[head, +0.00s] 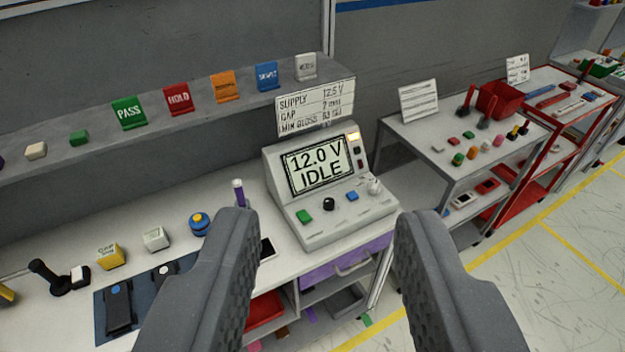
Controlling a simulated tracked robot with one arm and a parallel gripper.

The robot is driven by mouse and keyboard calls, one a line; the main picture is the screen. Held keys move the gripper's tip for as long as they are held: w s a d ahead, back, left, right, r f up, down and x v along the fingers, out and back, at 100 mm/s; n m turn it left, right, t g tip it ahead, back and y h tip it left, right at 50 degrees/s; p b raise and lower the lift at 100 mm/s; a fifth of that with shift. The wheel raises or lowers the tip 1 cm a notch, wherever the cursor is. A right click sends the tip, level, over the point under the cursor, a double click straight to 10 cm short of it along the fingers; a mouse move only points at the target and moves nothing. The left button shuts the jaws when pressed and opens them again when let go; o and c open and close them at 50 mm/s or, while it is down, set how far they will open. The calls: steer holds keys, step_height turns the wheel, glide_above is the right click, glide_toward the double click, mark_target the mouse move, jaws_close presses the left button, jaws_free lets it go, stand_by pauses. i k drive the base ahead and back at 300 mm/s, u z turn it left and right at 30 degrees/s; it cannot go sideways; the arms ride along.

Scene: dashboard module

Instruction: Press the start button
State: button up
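A light grey console (330,225) stands at the right end of the white bench, with a screen (317,166) reading "12.0 V IDLE". Its sloped front carries a green button (303,217), a black knob (328,203), a blue button (351,196) and a pale knob (374,186). No label that I can read marks any of them as start. The console shows between and beyond the fingers.
A sign (315,108) with supply and gap figures stands behind the console. A grey shelf (190,125) holds coloured tags, including PASS and HOLD. A blue mat (103,302), a joystick (45,275) and small blocks lie left. A cart (432,140) with small parts stands right.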

mark_target(353, 195)
steer(key=u, duration=0.05)
steer(key=i, duration=1)
steer(key=z, duration=0.3)
